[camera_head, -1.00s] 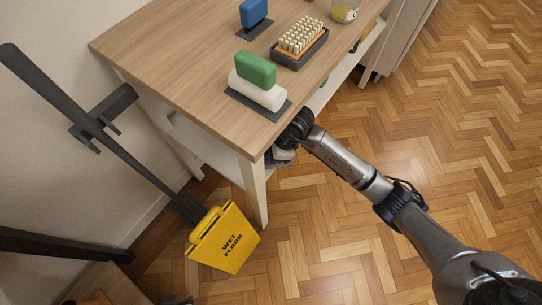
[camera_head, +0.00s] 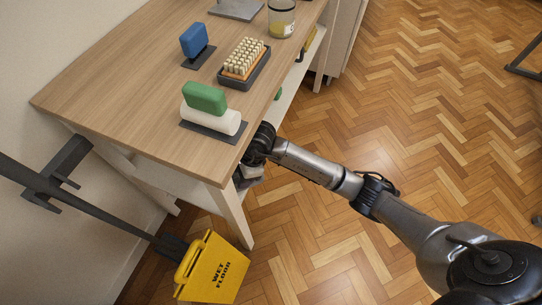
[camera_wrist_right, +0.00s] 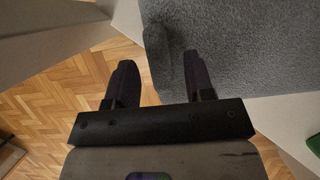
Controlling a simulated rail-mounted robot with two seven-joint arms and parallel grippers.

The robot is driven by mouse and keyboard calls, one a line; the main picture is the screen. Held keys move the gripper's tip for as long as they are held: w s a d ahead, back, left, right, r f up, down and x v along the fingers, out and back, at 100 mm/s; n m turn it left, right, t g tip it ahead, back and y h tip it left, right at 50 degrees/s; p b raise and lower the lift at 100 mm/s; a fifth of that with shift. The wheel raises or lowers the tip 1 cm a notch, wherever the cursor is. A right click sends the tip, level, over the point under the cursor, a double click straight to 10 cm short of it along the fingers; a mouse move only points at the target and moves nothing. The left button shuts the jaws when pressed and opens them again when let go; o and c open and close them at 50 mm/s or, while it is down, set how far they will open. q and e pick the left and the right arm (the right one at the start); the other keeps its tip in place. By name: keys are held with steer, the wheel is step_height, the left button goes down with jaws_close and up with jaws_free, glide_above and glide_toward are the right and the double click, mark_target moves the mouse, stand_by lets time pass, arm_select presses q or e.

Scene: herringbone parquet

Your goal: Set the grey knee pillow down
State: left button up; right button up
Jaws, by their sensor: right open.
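The grey knee pillow (camera_wrist_right: 245,45) fills the upper right of the right wrist view, a fuzzy grey slab lying on a pale shelf surface. My right gripper (camera_wrist_right: 161,80) is open. In that view its right finger overlaps the pillow near the left edge, and its left finger is beyond that edge, over the parquet. I cannot tell whether the fingers touch it. In the head view my right gripper (camera_head: 248,178) is low at the table's front corner, partly hidden by the table. I cannot make out the pillow there. My left gripper is not in view.
The wooden table (camera_head: 110,105) carries a green block (camera_head: 205,98) on a white roll, a blue block (camera_head: 194,40), a brush (camera_head: 246,62) and a jar (camera_head: 282,18). A yellow wet floor sign (camera_head: 215,270) stands by the front leg. Open parquet lies right.

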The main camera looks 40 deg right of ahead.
steer(key=p+v, duration=0.3)
steer(key=v, duration=0.2)
steer(key=shift+r, duration=0.3)
steer(key=s+d+f+p, duration=0.1)
steer(key=s+d+p, duration=0.2)
steer(key=d, duration=0.8)
steer(key=shift+d, duration=0.25)
steer(key=shift+f, duration=0.1)
